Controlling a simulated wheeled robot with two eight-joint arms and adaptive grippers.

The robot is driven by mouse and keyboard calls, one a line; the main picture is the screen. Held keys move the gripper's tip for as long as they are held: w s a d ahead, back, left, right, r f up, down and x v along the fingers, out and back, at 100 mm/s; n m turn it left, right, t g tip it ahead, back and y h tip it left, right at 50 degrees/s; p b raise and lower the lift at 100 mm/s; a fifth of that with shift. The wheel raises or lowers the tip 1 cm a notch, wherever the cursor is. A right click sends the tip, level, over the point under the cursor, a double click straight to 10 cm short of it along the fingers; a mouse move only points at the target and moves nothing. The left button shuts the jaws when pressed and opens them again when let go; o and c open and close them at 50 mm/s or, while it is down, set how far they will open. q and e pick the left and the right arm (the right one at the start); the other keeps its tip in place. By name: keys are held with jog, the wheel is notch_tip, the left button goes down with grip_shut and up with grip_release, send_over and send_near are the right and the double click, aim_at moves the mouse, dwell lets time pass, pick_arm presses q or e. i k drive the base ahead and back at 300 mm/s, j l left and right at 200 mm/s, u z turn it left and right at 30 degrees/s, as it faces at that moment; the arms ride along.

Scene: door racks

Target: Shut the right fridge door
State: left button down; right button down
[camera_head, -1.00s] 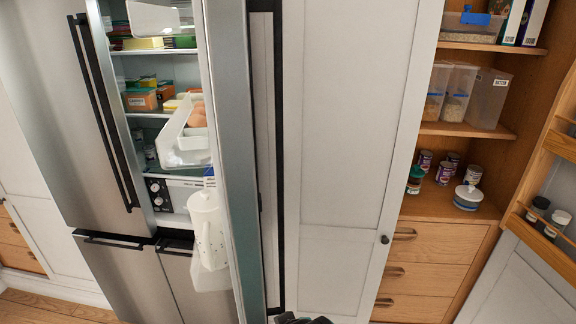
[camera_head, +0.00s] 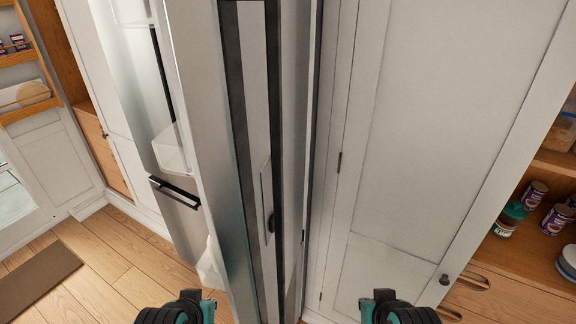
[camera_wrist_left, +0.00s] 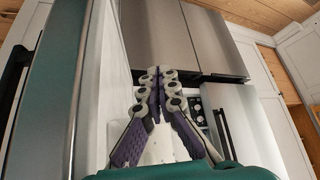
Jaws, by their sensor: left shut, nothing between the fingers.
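The right fridge door (camera_head: 207,130) stands open, seen nearly edge-on left of centre in the head view. Its side hides most of the fridge inside. In the left wrist view the door (camera_wrist_left: 50,95) fills the left, with a black handle (camera_wrist_left: 14,75) at far left. My left gripper (camera_wrist_left: 154,76) is shut and empty, on the white inner side of the door; I cannot tell whether it touches anything. White door-shelf parts show behind its fingers. My right gripper does not show; only dark and teal parts of my arms show at the head view's bottom edge.
The left fridge door (camera_wrist_left: 220,115) and lower steel fronts (camera_wrist_left: 160,35) appear in the wrist view. A tall white cabinet door (camera_head: 430,120) stands right of the fridge, beside open wooden shelves (camera_head: 555,240) with cans. Wooden floor (camera_head: 100,250) and a brown mat (camera_head: 35,278) lie at left.

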aim_at(239, 70)
jog(key=k+l+z, duration=0.15)
jog(key=k+l, duration=0.3)
jog(key=k, duration=0.2)
jog(key=k+l+z, duration=0.2)
jog(key=k+l, duration=0.35)
jog(key=i+j, duration=0.1)
jog(key=j, duration=0.2)
jog(key=i+j, duration=0.15)
jog(key=j, duration=0.1)
